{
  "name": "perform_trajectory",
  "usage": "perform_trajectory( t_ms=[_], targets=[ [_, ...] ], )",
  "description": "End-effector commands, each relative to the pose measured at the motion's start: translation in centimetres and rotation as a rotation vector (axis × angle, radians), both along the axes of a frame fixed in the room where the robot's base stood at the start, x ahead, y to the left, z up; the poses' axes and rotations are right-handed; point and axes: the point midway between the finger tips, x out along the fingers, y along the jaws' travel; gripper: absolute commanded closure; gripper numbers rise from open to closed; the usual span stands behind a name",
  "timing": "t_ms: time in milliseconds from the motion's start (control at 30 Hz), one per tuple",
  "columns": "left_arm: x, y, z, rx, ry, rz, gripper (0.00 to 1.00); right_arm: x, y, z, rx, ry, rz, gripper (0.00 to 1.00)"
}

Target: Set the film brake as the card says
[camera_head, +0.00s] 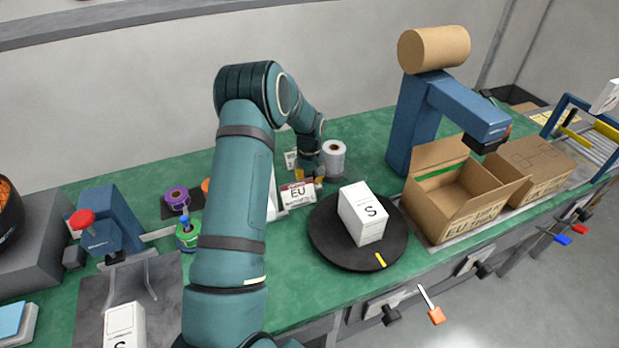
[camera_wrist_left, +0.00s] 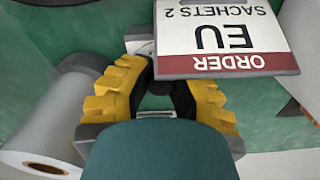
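The order card (camera_head: 297,194) stands on the bench left of the turntable and reads EU. In the left wrist view the card (camera_wrist_left: 225,40) appears upside down and reads ORDER, EU, SACHETS 2. A white film roll (camera_head: 333,158) stands behind it and also shows in the wrist view (camera_wrist_left: 50,120). My left gripper (camera_head: 308,175) is between the card and the roll. Its yellow fingers (camera_wrist_left: 165,75) are apart, with nothing clearly held between them. A small pale part lies beyond the fingertips, partly hidden by the card. I cannot clearly make out the film brake. My right gripper is out of view.
An open carton (camera_head: 450,205) and a blue machine (camera_head: 415,115) are to the right. My left arm crosses the bench and hides part of it.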

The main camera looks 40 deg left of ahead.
Motion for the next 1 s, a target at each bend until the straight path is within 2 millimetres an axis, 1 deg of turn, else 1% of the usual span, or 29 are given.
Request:
perform_trajectory(
  t_ms=[167, 433, 600, 933, 967, 1000],
  targets=[
    [0.01, 0.01, 0.01, 0.000, 0.000, -0.023, 1.00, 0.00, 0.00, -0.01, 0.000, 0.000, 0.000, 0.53],
    [0.01, 0.01, 0.01, 0.000, 0.000, -0.264, 1.00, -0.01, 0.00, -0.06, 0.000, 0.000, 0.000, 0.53],
    [0.01, -0.01, 0.02, 0.000, 0.000, -0.363, 1.00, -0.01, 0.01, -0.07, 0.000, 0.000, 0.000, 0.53],
    [0.02, -0.01, 0.02, 0.000, 0.000, -0.376, 1.00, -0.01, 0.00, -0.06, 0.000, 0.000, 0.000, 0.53],
    [0.02, -0.01, 0.02, 0.000, 0.000, -0.376, 0.70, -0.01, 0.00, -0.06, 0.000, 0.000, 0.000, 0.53],
    [0.02, -0.01, 0.02, 0.000, 0.000, -0.375, 0.56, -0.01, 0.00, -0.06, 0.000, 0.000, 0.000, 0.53]
  ],
)
